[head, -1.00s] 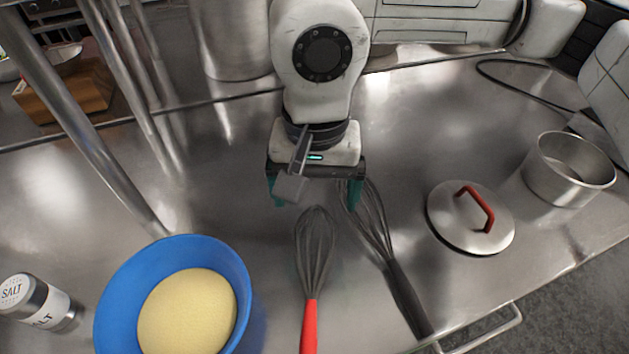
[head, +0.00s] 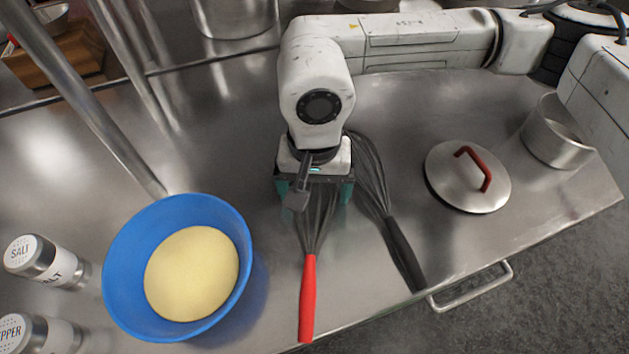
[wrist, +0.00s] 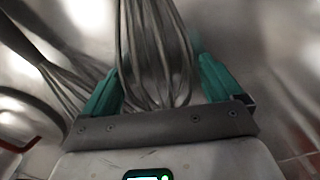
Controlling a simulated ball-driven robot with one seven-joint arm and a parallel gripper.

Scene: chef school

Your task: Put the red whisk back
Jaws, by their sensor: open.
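The red whisk, with a red handle (head: 308,300) and grey wires, lies on the steel counter with its handle toward the front edge. My gripper (head: 314,192) is over its wire end, pointing down, and hides part of the wires. In the wrist view the whisk's wires (wrist: 155,55) lie between the two teal fingers of my gripper (wrist: 160,75). The fingers are apart, with gaps to the wires on both sides. A black-handled whisk (head: 402,252) lies just to the right, and its wires (wrist: 68,85) show at left in the wrist view.
A blue bowl (head: 112,262) of yellow contents stands left of the red whisk, near salt (head: 40,262) and pepper (head: 35,335) shakers. A metal post (head: 95,110) rises at left.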

